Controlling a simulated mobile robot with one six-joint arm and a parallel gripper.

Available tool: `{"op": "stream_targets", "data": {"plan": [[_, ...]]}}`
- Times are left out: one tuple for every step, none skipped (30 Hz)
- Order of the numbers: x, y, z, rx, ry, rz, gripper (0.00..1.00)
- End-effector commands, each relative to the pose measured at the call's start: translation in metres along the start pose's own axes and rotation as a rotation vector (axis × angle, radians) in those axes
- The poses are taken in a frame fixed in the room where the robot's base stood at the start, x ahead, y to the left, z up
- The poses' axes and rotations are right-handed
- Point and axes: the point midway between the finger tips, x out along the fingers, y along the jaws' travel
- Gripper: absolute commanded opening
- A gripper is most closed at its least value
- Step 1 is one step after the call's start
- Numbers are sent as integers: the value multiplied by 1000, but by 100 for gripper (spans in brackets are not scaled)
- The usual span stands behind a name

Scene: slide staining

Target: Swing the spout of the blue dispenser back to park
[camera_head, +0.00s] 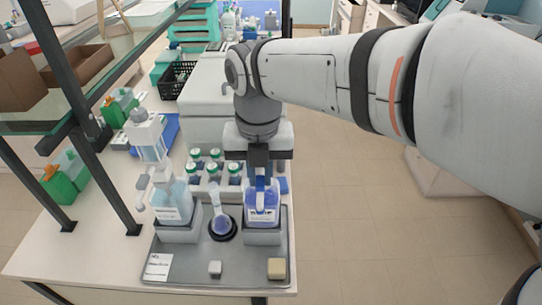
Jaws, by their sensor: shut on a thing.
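The blue dispenser (263,212) is a bottle of blue-violet liquid standing upright in the right grey holder of the tray. My gripper (261,180) points down over its top. Its fingers are shut on a part at the dispenser's top, which appears to be the spout. The gripper hides most of the dispenser's head, so I cannot tell the exact direction of the spout. A small flask (221,224) with blue-violet liquid stands in a black ring just left of the dispenser.
A second dispenser (172,203) with pale blue liquid and a white head stands in the left holder. Several green-capped bottles (214,168) stand behind. The grey tray (205,268) carries two small blocks at its front. A shelf post (104,180) rises at left.

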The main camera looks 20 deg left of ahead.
Motion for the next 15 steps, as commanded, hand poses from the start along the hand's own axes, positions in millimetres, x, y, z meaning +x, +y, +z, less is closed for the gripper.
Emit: {"op": "stream_targets", "data": {"plan": [[2,1,-1,-6,4,-3,0],[2,2,-2,-8,4,-3,0],[2,3,-2,-9,5,-3,0],[2,3,-2,-11,5,-3,0],[2,4,-2,-12,5,-3,0],[2,4,-3,-13,5,-3,0],[2,5,-3,-14,5,-3,0],[2,5,-3,-15,5,-3,16],[2,6,-3,-16,5,-3,20],[2,6,-3,-16,5,-3,22],[2,6,-3,-17,5,-3,25],[2,7,-3,-17,4,-2,28],[2,7,-3,-17,4,-2,30],[1,7,-3,-18,4,-2,33],[1,7,-3,-18,3,-2,36]]}}
